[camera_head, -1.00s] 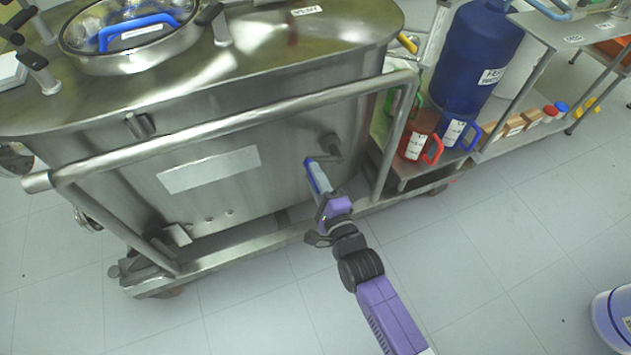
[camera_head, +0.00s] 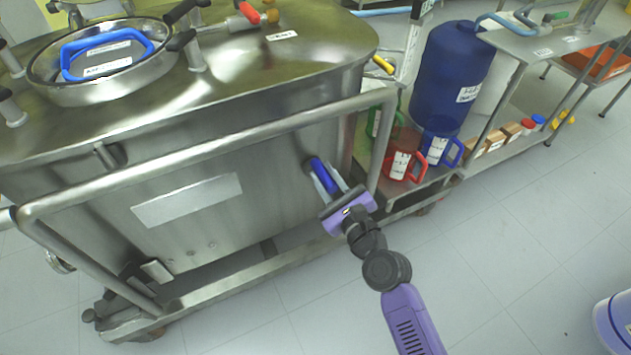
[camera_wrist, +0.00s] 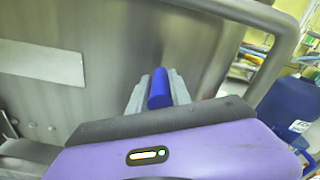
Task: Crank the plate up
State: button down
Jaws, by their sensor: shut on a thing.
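The steel reactor tank (camera_head: 285,155) fills the left and middle of the head view. A blue crank handle (camera_head: 321,174) sticks out from the right part of its front wall, below the rail. My gripper (camera_head: 325,178) is shut on the blue handle, its fingers on either side of it. In the wrist view the blue handle (camera_wrist: 160,88) lies between the two grey fingers (camera_wrist: 158,92). The crank's arm and pivot are mostly hidden behind my gripper. The plate that the crank moves cannot be made out.
A steel rail (camera_head: 215,142) runs across the tank's front, above my gripper. A cart to the right holds a blue drum (camera_head: 450,78), a red jug (camera_head: 404,158) and a blue jug (camera_head: 442,148). The floor (camera_head: 500,270) in front is clear.

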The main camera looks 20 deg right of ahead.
jog(key=shift+w+d+r+m, duration=0.1)
jog(key=shift+w+d+m, duration=0.05)
jog(key=shift+d+m, duration=0.45)
jog(key=shift+w+d+r+m, duration=0.1)
jog(key=shift+d+m, duration=0.4)
jog(key=shift+d, duration=0.1)
jog(key=shift+f, duration=0.1)
jog(key=c, duration=1.2)
grip_release()
jog(key=shift+a, duration=0.1)
jog(key=s, duration=0.2)
jog(key=s+d, duration=0.1)
jog(key=s, duration=0.4)
jog(key=shift+s+d, duration=0.2)
jog(key=shift+s, duration=0.2)
